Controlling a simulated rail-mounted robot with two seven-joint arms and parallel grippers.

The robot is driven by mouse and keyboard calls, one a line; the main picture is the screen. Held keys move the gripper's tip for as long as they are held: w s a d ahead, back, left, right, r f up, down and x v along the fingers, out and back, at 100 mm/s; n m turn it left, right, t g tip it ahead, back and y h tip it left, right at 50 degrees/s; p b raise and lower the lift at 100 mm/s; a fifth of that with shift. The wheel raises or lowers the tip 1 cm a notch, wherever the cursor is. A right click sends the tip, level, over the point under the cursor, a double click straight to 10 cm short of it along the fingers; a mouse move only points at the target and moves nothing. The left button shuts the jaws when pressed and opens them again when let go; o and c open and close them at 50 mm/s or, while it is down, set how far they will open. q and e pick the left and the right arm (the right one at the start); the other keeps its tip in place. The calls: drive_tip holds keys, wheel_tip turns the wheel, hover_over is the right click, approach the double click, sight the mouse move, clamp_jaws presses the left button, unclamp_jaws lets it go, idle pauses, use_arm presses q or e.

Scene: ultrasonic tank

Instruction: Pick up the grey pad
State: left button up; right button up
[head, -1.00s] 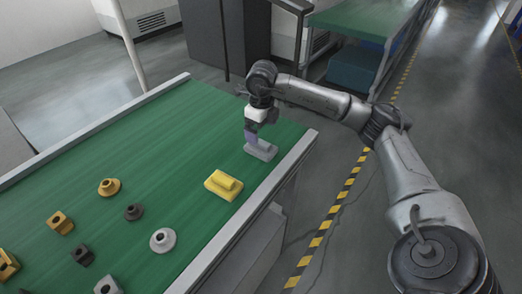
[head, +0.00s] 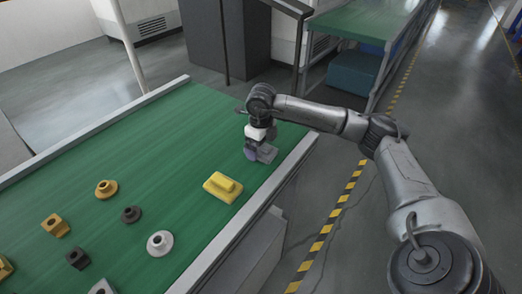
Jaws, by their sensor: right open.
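The grey pad (head: 267,154) lies at the far right end of the green table, close to its right edge rail. My right gripper (head: 259,151) is open and down at the pad. A purple-grey finger shows on the pad's left side. The gripper hides part of the pad, and I cannot tell whether the fingers touch it. My left gripper is not in view.
A yellow pad (head: 222,187) lies nearer on the green table (head: 150,150). Several flanged rings and blocks, including a white ring (head: 160,243) and a gold ring (head: 107,189), stand at left. The table's middle is clear.

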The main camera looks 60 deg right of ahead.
drive_tip(key=c, duration=1)
drive_tip(key=shift+r, duration=0.1)
drive_tip(key=shift+r, duration=0.45)
wheel_tip(320, 180, up, 4)
drive_tip(key=shift+f+p, duration=0.2)
drive_tip(key=shift+p, duration=0.45)
drive_tip(key=s+a+r, duration=0.1)
drive_tip(key=s+r, duration=0.1)
drive_tip(key=s, duration=0.1)
drive_tip(key=s+a+r, duration=0.1)
drive_tip(key=s+r, duration=0.1)
drive_tip(key=s, duration=0.2)
drive_tip(key=s+a+r, duration=0.1)
drive_tip(key=s+r, duration=0.1)
drive_tip(key=s, duration=0.2)
drive_tip(key=shift+a+r, duration=0.15)
drive_tip(key=shift+a, duration=0.25)
